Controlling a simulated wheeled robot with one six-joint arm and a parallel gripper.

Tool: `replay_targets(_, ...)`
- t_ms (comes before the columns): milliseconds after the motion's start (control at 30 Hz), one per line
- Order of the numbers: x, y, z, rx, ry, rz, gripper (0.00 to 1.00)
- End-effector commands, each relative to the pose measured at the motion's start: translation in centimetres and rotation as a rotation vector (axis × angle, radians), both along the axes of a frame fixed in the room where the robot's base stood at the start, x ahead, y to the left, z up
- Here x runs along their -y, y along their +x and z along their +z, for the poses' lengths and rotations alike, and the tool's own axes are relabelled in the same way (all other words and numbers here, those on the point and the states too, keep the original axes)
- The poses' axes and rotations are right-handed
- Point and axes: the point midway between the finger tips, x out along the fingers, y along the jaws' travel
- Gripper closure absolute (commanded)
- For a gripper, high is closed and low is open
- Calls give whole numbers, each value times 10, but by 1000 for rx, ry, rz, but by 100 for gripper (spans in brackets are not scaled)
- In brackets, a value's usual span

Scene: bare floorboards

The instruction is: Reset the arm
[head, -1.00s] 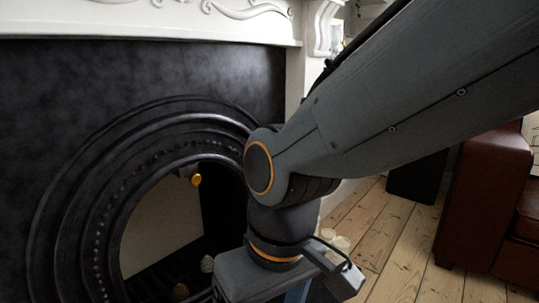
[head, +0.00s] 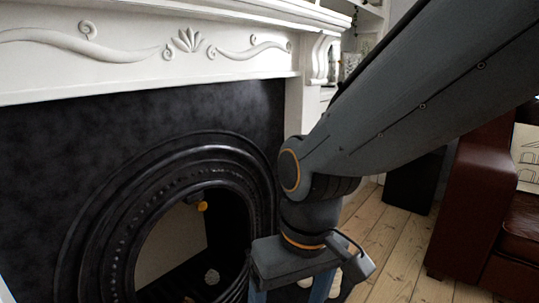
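My arm comes in from the upper right and bends down at an orange-ringed joint. My gripper (head: 290,291) hangs at its end, pointing down, in front of the fireplace's right side. Its two blue fingers stand apart, so it is open. Their tips are cut off by the bottom edge of the picture. I see nothing held between them.
A black fireplace (head: 110,135) with an arched opening and a white carved mantel (head: 120,50) fills the left. A brown leather sofa (head: 468,200) stands at the right, near a dark box (head: 413,182). Bare floorboards (head: 385,245) lie between.

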Motion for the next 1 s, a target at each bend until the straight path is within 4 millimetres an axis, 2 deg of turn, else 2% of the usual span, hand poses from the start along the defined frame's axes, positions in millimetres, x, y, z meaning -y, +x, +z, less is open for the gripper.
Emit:
replay_targets(33, 7, -1, 19, -4, -7, -23, 23)
replay_targets(100, 16, 0, 32, -4, -14, -50, 23)
replay_targets(633, 88, 1, 129, -19, -63, -249, 23)
replay_targets(1000, 141, -12, 193, -37, -90, -379, 23)
